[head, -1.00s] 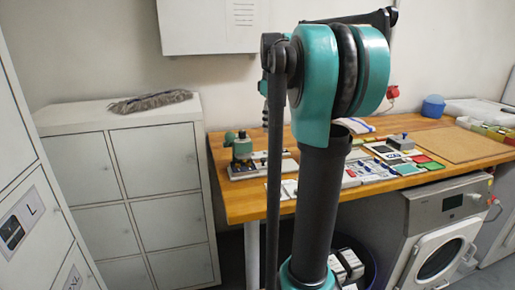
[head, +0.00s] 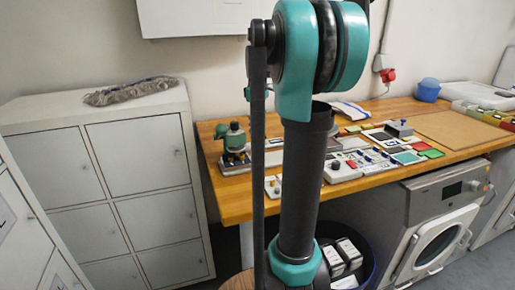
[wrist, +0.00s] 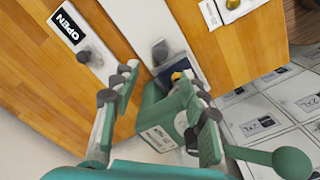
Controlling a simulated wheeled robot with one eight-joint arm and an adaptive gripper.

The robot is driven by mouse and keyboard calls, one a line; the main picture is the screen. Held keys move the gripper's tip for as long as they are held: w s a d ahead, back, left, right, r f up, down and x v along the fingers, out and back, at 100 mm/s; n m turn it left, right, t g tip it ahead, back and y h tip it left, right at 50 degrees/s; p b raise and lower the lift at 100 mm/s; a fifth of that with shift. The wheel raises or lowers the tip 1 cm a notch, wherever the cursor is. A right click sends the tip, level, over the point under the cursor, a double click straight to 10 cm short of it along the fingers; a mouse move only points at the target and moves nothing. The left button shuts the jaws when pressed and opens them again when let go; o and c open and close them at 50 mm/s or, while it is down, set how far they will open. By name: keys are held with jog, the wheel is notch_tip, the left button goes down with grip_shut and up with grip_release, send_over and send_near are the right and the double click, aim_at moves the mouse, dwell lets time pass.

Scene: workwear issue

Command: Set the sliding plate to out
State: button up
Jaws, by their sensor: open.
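My gripper (wrist: 157,78) shows in the wrist view with its two fingers apart and nothing held between them. Just beyond its fingertips is a white strip (wrist: 128,22) with a grey knob (wrist: 159,50) and a dark blue plate (wrist: 184,71) at its end. I cannot tell which part is the sliding plate, and I read no OUT marking. A green device (wrist: 155,120) with a ball-ended lever (wrist: 285,162) is partly hidden behind the fingers.
The wooden bench (head: 232,200) carries a green device (head: 233,140) at left and several panels and coloured tiles (head: 410,158). Grey lockers (head: 100,185) stand left and a washing machine (head: 440,215) right. A dark bin (head: 365,245) holds white boxes (head: 348,252).

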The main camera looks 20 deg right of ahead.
aim_at(258, 150)
notch_tip(258, 150, down, 9)
jog(key=shift+r, duration=0.15)
jog(key=shift+c, duration=0.2)
grip_shut()
dwell(0.3)
